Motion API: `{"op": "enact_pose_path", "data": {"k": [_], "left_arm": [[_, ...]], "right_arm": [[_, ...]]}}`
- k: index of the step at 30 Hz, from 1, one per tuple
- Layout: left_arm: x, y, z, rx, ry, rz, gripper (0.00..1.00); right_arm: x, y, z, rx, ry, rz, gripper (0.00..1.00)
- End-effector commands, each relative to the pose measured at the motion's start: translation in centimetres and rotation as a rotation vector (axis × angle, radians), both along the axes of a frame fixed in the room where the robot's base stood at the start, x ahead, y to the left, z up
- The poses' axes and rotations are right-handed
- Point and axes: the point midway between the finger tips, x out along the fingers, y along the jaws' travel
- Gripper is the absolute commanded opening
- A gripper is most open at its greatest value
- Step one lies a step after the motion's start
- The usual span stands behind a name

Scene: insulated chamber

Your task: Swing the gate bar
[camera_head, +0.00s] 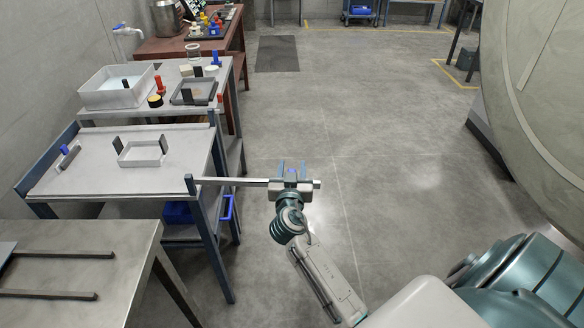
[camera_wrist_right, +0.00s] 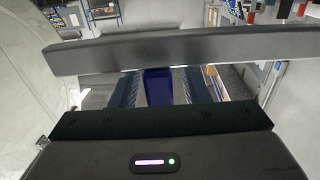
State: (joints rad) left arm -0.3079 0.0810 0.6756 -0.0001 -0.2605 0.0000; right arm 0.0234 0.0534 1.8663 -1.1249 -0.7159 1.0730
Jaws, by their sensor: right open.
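The gate bar (camera_head: 235,182) is a straight grey bar that reaches out level from a blue corner post (camera_head: 190,184) over the open floor. My right gripper (camera_head: 291,171) is at the bar's free end, with its two fingers apart. A small blue part (camera_head: 291,171) shows between the fingers. In the right wrist view the bar (camera_wrist_right: 180,52) crosses the picture, and the dark blue part (camera_wrist_right: 158,87) stands between the fingers with gaps on both sides. I cannot tell if the gripper touches the bar. My left gripper is not in view.
The bar's post belongs to a grey table (camera_head: 90,178) with a square frame (camera_head: 143,153) on it. A large round vessel (camera_head: 545,80) is at right. The middle floor is clear.

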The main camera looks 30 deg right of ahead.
Motion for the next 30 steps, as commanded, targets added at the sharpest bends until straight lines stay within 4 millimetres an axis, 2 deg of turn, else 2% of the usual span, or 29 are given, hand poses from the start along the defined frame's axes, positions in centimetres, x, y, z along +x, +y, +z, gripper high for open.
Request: {"op": "enact_pose_path", "data": {"k": [3, 9, 10, 17, 22, 26, 30], "left_arm": [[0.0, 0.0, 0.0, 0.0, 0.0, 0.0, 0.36], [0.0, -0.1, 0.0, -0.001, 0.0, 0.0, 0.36], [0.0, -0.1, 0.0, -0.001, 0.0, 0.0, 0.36], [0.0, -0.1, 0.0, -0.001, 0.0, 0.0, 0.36], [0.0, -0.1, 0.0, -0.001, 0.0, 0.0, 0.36], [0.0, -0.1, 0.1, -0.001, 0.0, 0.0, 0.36], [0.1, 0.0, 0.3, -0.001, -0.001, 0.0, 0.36]], "right_arm": [[0.0, 0.0, 0.0, 0.0, 0.0, 0.0, 0.42], [0.0, 0.0, 0.0, 0.0, 0.0, 0.0, 0.03], [0.0, 0.0, 0.0, 0.0, 0.0, 0.0, 0.0], [0.1, 0.0, 0.0, -0.001, 0.0, 0.005, 0.0], [0.9, -0.6, 0.1, -0.004, 0.0, 0.039, 0.0], [2.4, -1.5, 0.1, -0.006, 0.0, 0.099, 0.0], [4.8, -2.7, 0.3, -0.006, 0.0, 0.195, 0.0]]}}
